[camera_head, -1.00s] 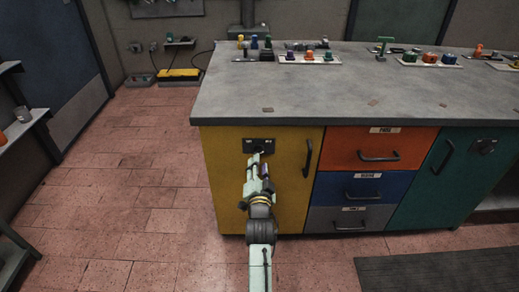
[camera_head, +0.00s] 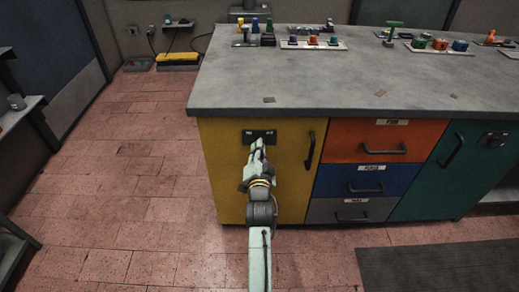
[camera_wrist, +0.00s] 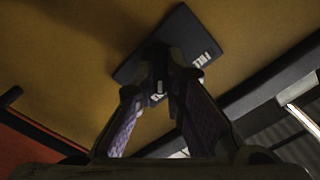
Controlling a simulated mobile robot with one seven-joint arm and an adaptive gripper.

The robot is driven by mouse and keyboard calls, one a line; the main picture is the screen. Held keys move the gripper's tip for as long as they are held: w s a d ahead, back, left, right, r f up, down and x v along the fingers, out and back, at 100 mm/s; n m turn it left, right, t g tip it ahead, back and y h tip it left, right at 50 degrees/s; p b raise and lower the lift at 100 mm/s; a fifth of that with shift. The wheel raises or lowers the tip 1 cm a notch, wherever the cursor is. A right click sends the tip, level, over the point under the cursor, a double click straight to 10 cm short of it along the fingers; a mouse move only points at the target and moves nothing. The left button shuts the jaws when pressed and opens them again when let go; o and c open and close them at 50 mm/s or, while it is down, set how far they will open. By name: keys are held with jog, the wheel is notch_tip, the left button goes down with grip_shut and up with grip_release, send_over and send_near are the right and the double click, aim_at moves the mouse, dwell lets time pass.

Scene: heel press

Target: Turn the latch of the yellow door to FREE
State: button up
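The yellow door (camera_head: 223,180) is closed at the cabinet's left end. Its black latch plate (camera_head: 258,137) is near the top, with small white lettering at both ends. In the wrist view the plate (camera_wrist: 187,30) looks tilted, and FREE is readable at one end. The other label is partly covered by my fingers. My gripper (camera_head: 257,147) is at the middle of the plate. In the wrist view its fingers (camera_wrist: 163,62) close together at the plate, seemingly on the latch's turning piece. That piece is hidden, so its angle cannot be told.
A black upright handle (camera_head: 310,150) is at the door's right. Orange (camera_head: 345,140), blue and grey drawers and a teal door (camera_head: 470,170) follow. The grey worktop (camera_head: 330,90) overhangs above my gripper. The floor at left is clear.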

grip_shut()
jog(key=shift+w+a+r+n+p, duration=0.1)
jog(key=shift+n+p, duration=0.3)
jog(key=shift+n, duration=4.1)
jog(key=shift+r+n+p, duration=0.1)
jog(key=shift+n+p, duration=0.25)
jog(key=shift+n, duration=4.15)
jog(key=o, duration=0.5)
grip_release()
jog(key=shift+f, duration=0.2)
